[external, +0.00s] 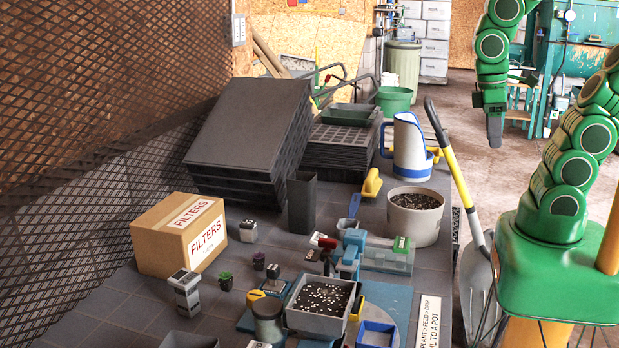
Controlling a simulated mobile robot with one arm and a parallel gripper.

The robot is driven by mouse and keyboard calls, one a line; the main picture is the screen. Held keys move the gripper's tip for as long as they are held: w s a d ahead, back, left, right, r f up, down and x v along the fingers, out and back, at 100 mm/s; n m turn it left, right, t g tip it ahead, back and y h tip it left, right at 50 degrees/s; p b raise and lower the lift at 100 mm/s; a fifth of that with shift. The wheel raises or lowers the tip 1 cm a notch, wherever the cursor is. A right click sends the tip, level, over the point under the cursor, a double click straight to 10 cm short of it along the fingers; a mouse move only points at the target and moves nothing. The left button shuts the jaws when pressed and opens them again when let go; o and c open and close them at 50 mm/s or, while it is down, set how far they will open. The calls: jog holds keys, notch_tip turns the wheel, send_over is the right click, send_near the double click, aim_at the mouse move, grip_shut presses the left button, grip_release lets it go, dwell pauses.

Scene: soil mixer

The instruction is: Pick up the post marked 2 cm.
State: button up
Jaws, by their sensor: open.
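No marking of 2 cm can be read at this size, so I cannot tell which piece is that post. Small blocky pieces with pale tops stand on the dark tiled bench: a grey one (185,293) at the front left, a short one (248,231) right of the carton, and a small dark one (273,279) near the blue base. My gripper (494,137) hangs pointing down at the upper right, high and well to the right of these pieces. It looks empty, and its finger gap is hard to see from here.
A FILTERS carton (160,248) stands at left, with stacked black trays (250,130) behind. A blue-and-white jug (408,150), a white soil pot (414,225) and a shovel (475,290) stand at right. A square soil pot (320,318) sits at the front middle.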

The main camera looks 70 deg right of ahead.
aim_at(186, 291)
jog(key=o, duration=0.5)
jog(key=w+a+f+m+y, duration=0.2)
jog(key=w+a+m+y, duration=0.1)
jog(key=w+a, duration=0.65)
jog(key=w+a+f+m+y, duration=0.1)
jog(key=w+a+m+y, duration=0.2)
jog(key=w+a, duration=0.65)
jog(key=w+a+f+m+y, duration=0.25)
jog(key=w+a, duration=0.25)
jog(key=w, duration=0.9)
jog(key=w+a+f+m+t+y, duration=0.1)
jog(key=w+a+f+m, duration=0.1)
jog(key=w+f, duration=0.4)
jog(key=w+a+f+m+t+y, duration=0.1)
jog(key=w+f+m, duration=0.4)
jog(key=w, duration=0.5)
jog(key=w+a+f+m+t+y, duration=0.2)
jog(key=w+a+f+m, duration=0.1)
jog(key=w+f, duration=0.5)
jog(key=shift+w+f+m+y, duration=0.35)
jog(key=shift+f+m, duration=0.2)
jog(key=shift+m, duration=0.2)
jog(key=shift+x, duration=3.9)
